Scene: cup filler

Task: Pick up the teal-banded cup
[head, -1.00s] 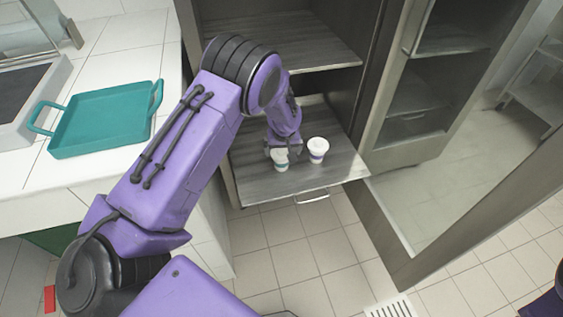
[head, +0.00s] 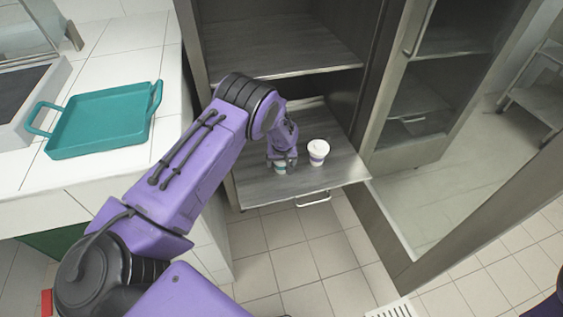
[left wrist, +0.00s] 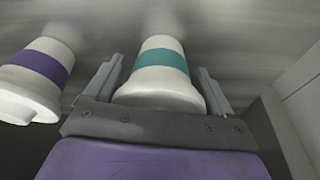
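The teal-banded cup (left wrist: 160,72) is white with a teal band and a white lid. In the left wrist view it stands between the two fingers of my left gripper (left wrist: 160,88), with a visible gap on each side. In the head view the cup (head: 280,168) is partly hidden by my left gripper (head: 281,160), which is around it at the shelf. My left gripper is open. My right gripper is not seen.
A purple-banded cup (head: 318,152) stands close on the right on the same pull-out shelf (head: 300,188); it is at left in the wrist view (left wrist: 38,75). An upper shelf (head: 280,55) lies above. A teal tray (head: 105,120) sits on the white counter.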

